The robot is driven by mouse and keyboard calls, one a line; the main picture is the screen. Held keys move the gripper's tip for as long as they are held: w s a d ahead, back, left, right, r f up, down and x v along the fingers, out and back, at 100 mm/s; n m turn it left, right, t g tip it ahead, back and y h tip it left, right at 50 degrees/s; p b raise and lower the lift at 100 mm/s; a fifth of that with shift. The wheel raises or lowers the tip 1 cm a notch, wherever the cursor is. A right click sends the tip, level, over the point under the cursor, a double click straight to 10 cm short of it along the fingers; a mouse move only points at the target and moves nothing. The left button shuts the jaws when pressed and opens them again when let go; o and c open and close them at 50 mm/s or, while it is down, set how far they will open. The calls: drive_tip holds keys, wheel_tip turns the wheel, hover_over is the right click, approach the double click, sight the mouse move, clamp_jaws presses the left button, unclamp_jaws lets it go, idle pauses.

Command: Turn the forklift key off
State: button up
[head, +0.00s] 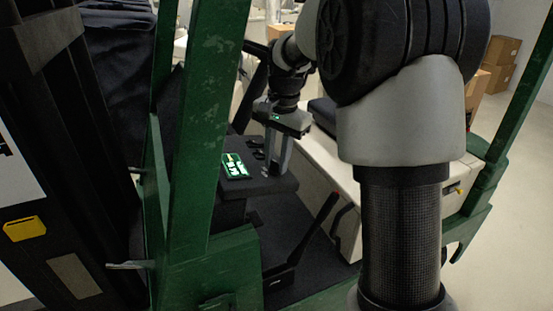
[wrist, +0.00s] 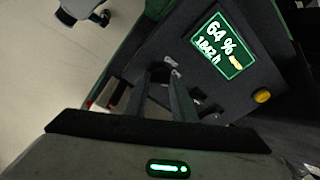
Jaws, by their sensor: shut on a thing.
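The forklift's dark control panel (head: 258,186) carries a lit green-framed display (head: 235,166). In the wrist view the display (wrist: 220,47) reads 64 % and 1842 h. My gripper (head: 277,170) points down at the panel's right part, beside the display. In the wrist view my gripper's fingers (wrist: 161,78) reach to the small grey key (wrist: 171,63) on the panel and are shut on it. The key's lower part is hidden by the fingers, and its exact turn angle is hard to tell.
A yellow round button (wrist: 262,96) sits below the display in the wrist view. A green forklift post (head: 205,120) stands left of my arm. A black lever (head: 318,228) rises in front of the panel. Cardboard boxes (head: 500,62) stand at the back right.

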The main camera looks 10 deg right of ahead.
drive_tip(key=n, duration=0.3)
drive_tip(key=n+y+b, duration=0.1)
drive_tip(key=n, duration=0.2)
drive_tip(key=shift+d+t, duration=0.15)
drive_tip(key=shift+t, duration=0.15)
drive_tip(key=n+y+b, duration=0.1)
drive_tip(key=n, duration=0.4)
drive_tip(key=shift+n, duration=0.3)
drive_tip(key=o, duration=1.1)
drive_tip(key=shift+c, duration=0.2)
drive_tip(key=p+v, duration=0.1)
drive_tip(key=v, duration=1.6)
drive_tip(key=shift+r, duration=0.2)
drive_tip(key=shift+s, duration=0.1)
